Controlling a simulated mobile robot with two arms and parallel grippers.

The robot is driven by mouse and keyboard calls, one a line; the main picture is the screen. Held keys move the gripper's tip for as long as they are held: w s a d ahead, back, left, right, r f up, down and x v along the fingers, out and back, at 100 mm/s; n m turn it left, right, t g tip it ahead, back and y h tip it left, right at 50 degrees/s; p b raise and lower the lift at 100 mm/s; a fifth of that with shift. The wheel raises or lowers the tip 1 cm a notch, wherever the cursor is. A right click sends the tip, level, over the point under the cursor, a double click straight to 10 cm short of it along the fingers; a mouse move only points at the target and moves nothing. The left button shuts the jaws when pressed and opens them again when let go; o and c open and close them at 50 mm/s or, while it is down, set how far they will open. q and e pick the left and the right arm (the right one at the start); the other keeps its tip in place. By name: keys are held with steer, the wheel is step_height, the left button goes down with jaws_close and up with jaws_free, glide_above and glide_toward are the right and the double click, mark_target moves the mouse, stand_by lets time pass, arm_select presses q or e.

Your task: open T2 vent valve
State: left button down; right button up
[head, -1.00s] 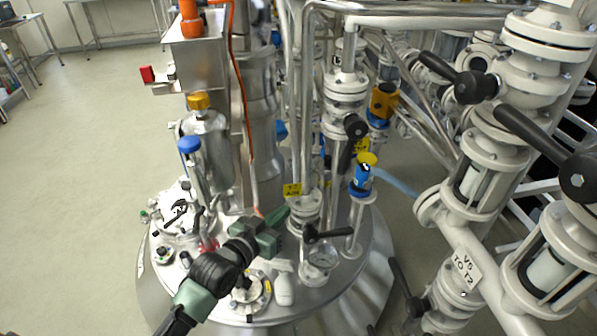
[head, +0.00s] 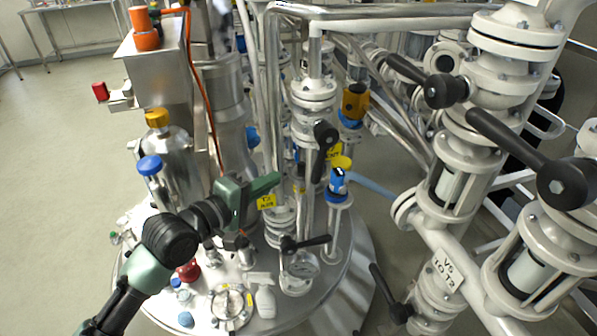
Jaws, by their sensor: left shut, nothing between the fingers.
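A black lever handle (head: 322,152) hangs downward on the vertical pipe valve at centre, with a yellow tag (head: 334,150) partly hidden behind it. Another yellow tag (head: 266,201), its print too small to read surely, sits lower on the pipework. A second black lever (head: 305,243) lies roughly level on the vessel lid. I cannot tell which lever is the T2 vent valve. My left gripper (head: 277,181) is shut and empty, its green fingers pointing right just above the lower tag. It appears left of and below the hanging lever, apart from it. My right gripper is out of view.
Thick white pipework with large black levers (head: 530,160) fills the right side. A grey box (head: 158,90) stands at upper left. Open floor (head: 60,170) lies at left.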

mark_target(313, 175)
arm_select(q)
steer(key=w+d+f+p, duration=0.1)
steer(key=w+d+p, duration=0.1)
steer(key=w+d, duration=0.2)
steer(key=shift+d+f, duration=0.25)
steer(key=shift+d, duration=1)
steer(key=d+b, duration=0.1)
steer(key=b, duration=0.1)
steer(key=d+f+n+t+h+b, duration=0.1)
steer(key=b, duration=0.1)
steer(key=shift+w+t, duration=0.15)
steer(key=shift+t, duration=0.15)
steer(key=shift+a, duration=0.1)
